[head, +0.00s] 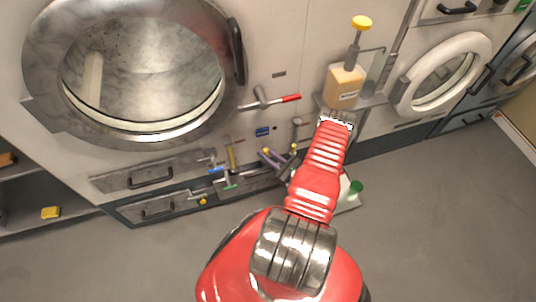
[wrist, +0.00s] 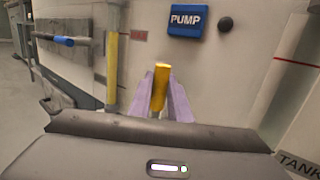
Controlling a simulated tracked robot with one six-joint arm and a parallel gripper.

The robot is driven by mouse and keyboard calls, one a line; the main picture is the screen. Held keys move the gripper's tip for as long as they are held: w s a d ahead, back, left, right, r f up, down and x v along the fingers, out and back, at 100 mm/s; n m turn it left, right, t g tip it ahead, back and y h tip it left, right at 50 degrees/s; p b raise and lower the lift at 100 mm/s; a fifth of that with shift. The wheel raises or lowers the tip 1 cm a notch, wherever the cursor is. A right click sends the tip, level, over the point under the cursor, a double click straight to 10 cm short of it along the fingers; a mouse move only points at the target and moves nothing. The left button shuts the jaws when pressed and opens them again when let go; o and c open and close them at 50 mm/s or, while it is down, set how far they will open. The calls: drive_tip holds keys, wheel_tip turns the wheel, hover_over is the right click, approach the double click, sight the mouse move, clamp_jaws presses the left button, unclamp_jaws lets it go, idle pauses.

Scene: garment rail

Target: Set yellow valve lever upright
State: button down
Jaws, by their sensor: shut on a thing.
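In the wrist view the yellow lever (wrist: 161,86) sits between the two pale purple fingers of my gripper (wrist: 161,98). The gripper is shut on it. The lever's yellow end points up in that picture; its lower part and pivot are hidden behind the fingers and my wrist housing. In the head view my gripper (head: 277,159) is low in front of the machine's lower front, left of my red forearm. The lever cannot be made out clearly there.
A yellow vertical pipe (wrist: 111,65) and a blue-handled valve (wrist: 55,39) stand left of the fingers. A blue PUMP label (wrist: 185,20) is behind. A red-handled lever (head: 288,99) and a yellow-topped bottle (head: 346,85) are higher up. The floor at right is clear.

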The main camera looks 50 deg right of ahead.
drive_tip(key=shift+a, duration=0.1)
idle(0.3)
drive_tip(key=c, duration=1.9)
unclamp_jaws()
drive_tip(key=shift+w, duration=0.1)
drive_tip(key=s, duration=0.4)
drive_tip(key=s+f, duration=0.1)
drive_tip(key=s, duration=0.4)
drive_tip(key=s+d, duration=0.1)
drive_tip(key=s, duration=0.3)
drive_tip(key=shift+s+f, duration=0.35)
drive_tip(key=shift+s, duration=0.05)
